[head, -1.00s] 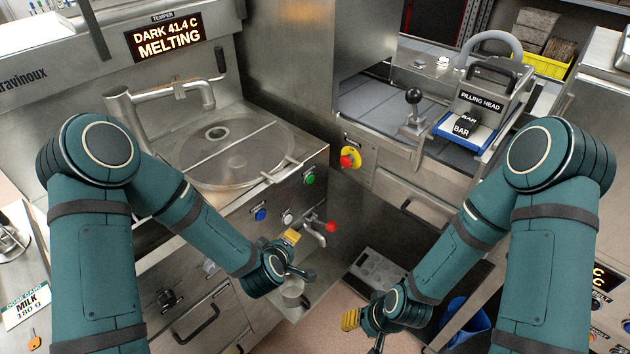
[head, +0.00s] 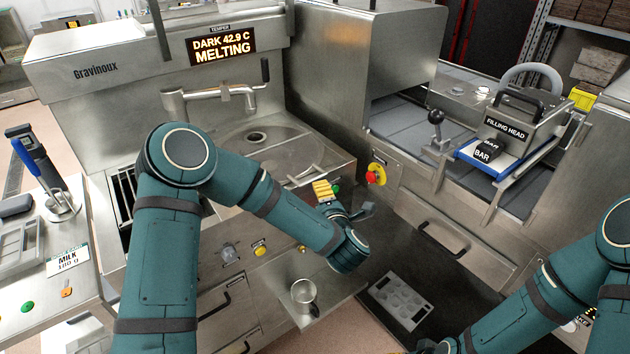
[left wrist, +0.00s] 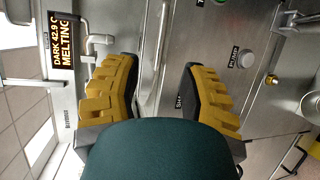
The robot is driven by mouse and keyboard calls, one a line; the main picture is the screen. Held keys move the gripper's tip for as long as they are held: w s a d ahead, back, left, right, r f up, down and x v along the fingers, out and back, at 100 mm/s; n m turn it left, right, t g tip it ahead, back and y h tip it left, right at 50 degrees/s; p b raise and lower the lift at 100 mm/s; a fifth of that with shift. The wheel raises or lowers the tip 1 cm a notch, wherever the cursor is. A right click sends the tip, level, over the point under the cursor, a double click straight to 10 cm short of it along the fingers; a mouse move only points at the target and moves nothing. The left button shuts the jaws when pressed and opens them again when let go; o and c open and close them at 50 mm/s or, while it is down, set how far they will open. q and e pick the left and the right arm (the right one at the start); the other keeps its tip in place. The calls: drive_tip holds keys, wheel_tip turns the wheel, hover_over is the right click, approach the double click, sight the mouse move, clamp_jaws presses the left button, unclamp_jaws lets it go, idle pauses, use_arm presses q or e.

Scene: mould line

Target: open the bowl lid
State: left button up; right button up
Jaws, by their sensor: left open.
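The round steel bowl (head: 256,136) is sunk in the tempering machine's top, with its clear lid (head: 285,152) lying over it. My left arm hides the near part of both. My left gripper (head: 345,203), with yellow finger pads, is open and empty at the machine's front right, near the lid's front edge. In the left wrist view, the open fingers (left wrist: 160,92) straddle a pale bar (left wrist: 163,50) lying beyond them; I cannot tell whether it is the lid's handle. Only a dark bit of my right gripper shows at the bottom edge of the head view.
The display (head: 223,46) reads DARK 42.9 C MELTING. A bent pipe (head: 208,95) stands behind the bowl. A red-and-yellow stop knob (head: 376,174) is right of my left gripper. A metal cup (head: 304,291) and a mould (head: 401,300) are below. The filling head (head: 508,125) is at right.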

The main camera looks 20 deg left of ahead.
sight(314, 180)
use_arm(q)
drive_tip(key=x, duration=0.9)
drive_tip(key=shift+w+a+f, duration=0.15)
drive_tip(key=shift+w, duration=0.25)
clamp_jaws()
